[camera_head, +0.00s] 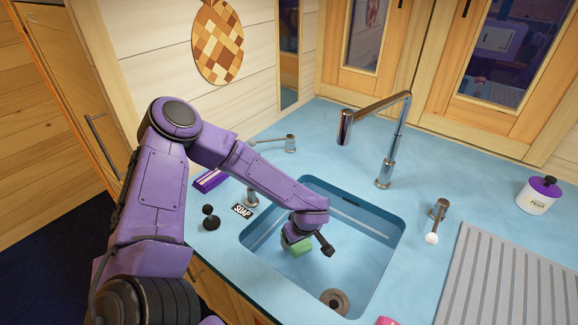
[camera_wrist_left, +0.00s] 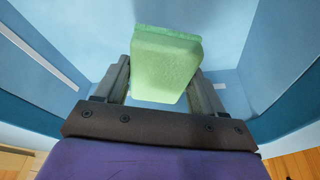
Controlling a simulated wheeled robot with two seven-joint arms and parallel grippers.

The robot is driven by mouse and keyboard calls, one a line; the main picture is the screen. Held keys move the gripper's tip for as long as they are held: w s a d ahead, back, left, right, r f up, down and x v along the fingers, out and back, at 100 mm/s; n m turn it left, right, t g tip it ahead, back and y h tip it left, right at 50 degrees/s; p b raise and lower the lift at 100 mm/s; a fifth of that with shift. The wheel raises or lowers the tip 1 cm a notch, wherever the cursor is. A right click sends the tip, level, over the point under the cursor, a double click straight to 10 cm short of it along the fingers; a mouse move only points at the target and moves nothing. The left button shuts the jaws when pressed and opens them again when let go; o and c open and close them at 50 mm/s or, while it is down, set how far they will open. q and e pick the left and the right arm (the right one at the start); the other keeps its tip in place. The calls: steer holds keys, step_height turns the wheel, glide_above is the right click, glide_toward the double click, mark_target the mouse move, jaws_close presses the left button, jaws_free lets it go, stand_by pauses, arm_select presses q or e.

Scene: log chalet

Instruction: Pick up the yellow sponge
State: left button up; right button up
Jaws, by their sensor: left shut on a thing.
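A block-shaped sponge (camera_head: 300,247) is inside the sink, in the head view; the faces that show are green, and I see no clear yellow. My left gripper (camera_head: 307,238) reaches down into the sink and is shut on this sponge. In the left wrist view the sponge (camera_wrist_left: 165,62) sits between the two fingers of my left gripper (camera_wrist_left: 162,80), sticking out past their tips. The head view does not show clearly whether the sponge touches the sink floor. My right gripper is not in view.
The blue sink (camera_head: 375,262) has raised walls around my left gripper, with a drain (camera_head: 335,301) in its floor. A tall faucet (camera_head: 387,150) stands behind it. A ribbed drainboard (camera_head: 505,285) and a white jar (camera_head: 538,196) are at right. A soap label (camera_head: 243,211) is at left.

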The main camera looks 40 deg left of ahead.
arm_select(q)
steer(key=w+d+b, duration=0.2)
steer(key=d, duration=0.6)
steer(key=w+d+b, duration=0.3)
steer(key=d, duration=0.5)
steer(key=shift+w+d, duration=0.15)
steer(key=shift+w, duration=0.05)
